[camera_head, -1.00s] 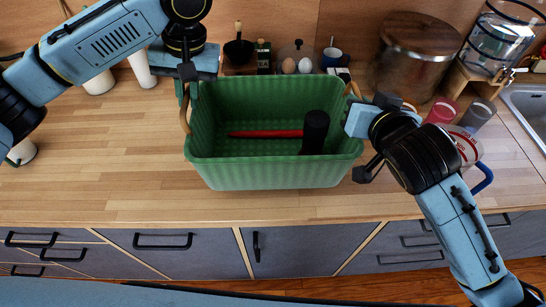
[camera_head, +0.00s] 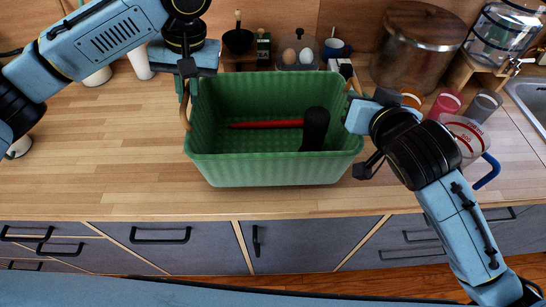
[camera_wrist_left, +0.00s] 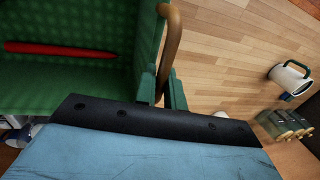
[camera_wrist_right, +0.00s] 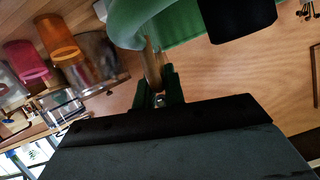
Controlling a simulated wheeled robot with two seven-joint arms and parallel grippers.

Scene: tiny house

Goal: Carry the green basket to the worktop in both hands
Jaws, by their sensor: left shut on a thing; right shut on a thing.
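The green basket (camera_head: 275,172) is over the wooden worktop (camera_head: 120,180), upright and roughly level. I cannot tell whether its bottom touches the surface. A red stick-like item (camera_head: 265,125) and a black cylindrical item (camera_head: 314,130) lie inside it. My left gripper (camera_head: 186,88) is shut on the basket's left tan handle (camera_head: 184,110), and that grip also shows in the left wrist view (camera_wrist_left: 162,92). My right gripper (camera_head: 352,92) is at the right handle. In the right wrist view its fingers (camera_wrist_right: 158,88) are shut on that handle (camera_wrist_right: 152,62).
Behind the basket stand a covered dish with eggs (camera_head: 298,50), a dark pan (camera_head: 239,42) and a large pot (camera_head: 412,45). Cups and a measuring jug (camera_head: 466,135) stand close to my right arm. A sink (camera_head: 530,100) is far right.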

